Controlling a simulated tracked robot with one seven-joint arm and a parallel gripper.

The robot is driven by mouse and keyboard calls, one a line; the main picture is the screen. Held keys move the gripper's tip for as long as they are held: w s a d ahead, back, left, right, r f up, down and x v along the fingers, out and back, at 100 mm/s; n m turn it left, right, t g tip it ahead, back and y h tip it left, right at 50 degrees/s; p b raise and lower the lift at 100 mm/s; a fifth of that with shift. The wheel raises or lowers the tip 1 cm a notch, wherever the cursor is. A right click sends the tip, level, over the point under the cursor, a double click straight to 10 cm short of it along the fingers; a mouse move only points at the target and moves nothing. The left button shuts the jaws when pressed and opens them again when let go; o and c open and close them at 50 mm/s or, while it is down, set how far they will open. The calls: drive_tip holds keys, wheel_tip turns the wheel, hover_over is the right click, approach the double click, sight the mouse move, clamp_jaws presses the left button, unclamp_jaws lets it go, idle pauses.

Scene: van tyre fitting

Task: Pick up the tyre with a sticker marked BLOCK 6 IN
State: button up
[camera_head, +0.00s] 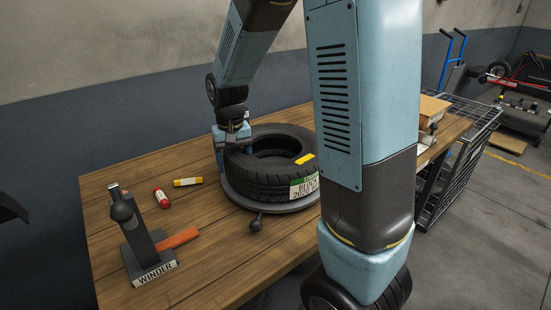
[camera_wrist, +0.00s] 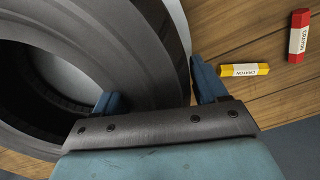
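A black tyre (camera_head: 262,178) lies flat on a round grey plate (camera_head: 240,199) on the wooden bench. Its green and white sticker (camera_head: 304,186) faces the front; "BLOCK" is readable, but the number is too small or hidden by my arm. A yellow mark (camera_head: 305,159) sits on its upper side. My gripper (camera_head: 232,140) is at the tyre's left side. In the wrist view my gripper (camera_wrist: 157,92) has its fingers apart, one over the tyre's inner side and one outside the tread of the tyre (camera_wrist: 140,50). I see no clear contact.
A red crayon (camera_head: 161,198) and a yellow crayon (camera_head: 187,182) lie left of the tyre. A stand labelled WINDER (camera_head: 156,272) with an orange handle (camera_head: 177,239) is at the front left. A cardboard box (camera_head: 433,106) and a wire rack (camera_head: 465,150) are on the right.

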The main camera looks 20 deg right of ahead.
clamp_jaws()
idle(0.5)
drive_tip(key=shift+r, duration=0.1)
